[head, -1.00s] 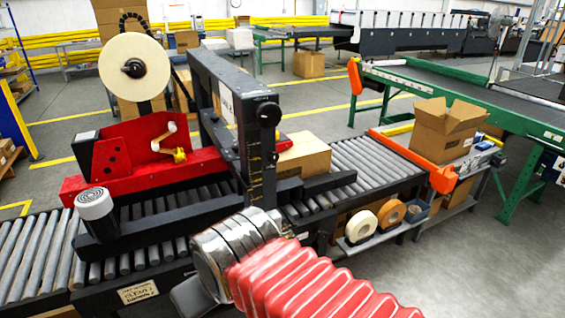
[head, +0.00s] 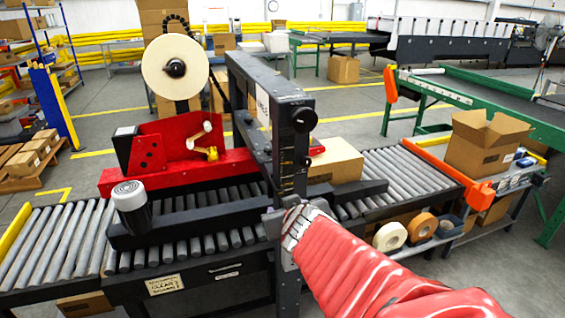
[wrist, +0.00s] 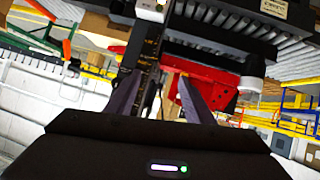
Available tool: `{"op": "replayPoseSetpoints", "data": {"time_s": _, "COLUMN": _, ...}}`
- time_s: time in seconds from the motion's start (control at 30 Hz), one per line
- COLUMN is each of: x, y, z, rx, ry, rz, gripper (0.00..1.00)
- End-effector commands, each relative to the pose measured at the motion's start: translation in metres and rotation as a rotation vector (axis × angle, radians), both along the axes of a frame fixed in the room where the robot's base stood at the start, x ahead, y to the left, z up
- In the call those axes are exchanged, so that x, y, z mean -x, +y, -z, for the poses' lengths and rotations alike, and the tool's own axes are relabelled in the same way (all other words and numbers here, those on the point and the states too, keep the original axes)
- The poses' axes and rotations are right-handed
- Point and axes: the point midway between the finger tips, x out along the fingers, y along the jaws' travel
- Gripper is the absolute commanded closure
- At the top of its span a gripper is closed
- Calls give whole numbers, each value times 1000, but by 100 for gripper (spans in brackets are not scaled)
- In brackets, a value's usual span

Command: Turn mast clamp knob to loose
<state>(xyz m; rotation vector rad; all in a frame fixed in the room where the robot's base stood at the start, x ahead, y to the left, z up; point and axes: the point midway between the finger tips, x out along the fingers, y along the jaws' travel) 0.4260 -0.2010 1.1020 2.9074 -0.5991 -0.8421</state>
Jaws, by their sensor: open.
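The black mast (head: 290,140) of the red-and-black case machine stands upright on the roller conveyor in the head view. A large round black knob (head: 304,119) sticks out near its top, and a smaller dark knob (head: 305,161) sits lower on the same face. I cannot tell for certain which is the clamp knob. My gripper (wrist: 160,82) is open and empty in the wrist view, its two fingers pointing toward the dark mast (wrist: 147,65). In the head view my arm reaches to the mast's lower part, below both knobs, and partly covers the gripper.
The red machine carriage (head: 175,150) with a tape roll (head: 175,67) stands left of the mast. A closed carton (head: 335,160) lies on the rollers behind it. An open carton (head: 485,140) stands at the right. Floor at the lower right is clear.

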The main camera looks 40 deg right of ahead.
Motion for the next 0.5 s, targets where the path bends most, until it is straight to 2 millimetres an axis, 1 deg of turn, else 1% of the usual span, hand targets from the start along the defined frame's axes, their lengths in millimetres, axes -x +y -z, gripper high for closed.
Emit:
{"op": "replayPoseSetpoints", "data": {"time_s": 0.03, "x": -1, "y": -21, "z": -3, "rx": 28, "ry": -38, "rz": 31, "gripper": 52}}
{"op": "replayPoseSetpoints", "data": {"time_s": 0.1, "x": -4, "y": -39, "z": -5, "rx": 48, "ry": -87, "rz": 40, "gripper": 52}}
{"op": "replayPoseSetpoints", "data": {"time_s": 0.27, "x": -8, "y": -70, "z": -6, "rx": 74, "ry": -188, "rz": 22, "gripper": 52}}
{"op": "replayPoseSetpoints", "data": {"time_s": 0.4, "x": -5, "y": -91, "z": -6, "rx": 81, "ry": -278, "rz": -1, "gripper": 52}}
{"op": "replayPoseSetpoints", "data": {"time_s": 0.5, "x": 0, "y": -103, "z": -5, "rx": 76, "ry": -340, "rz": -25, "gripper": 52}}
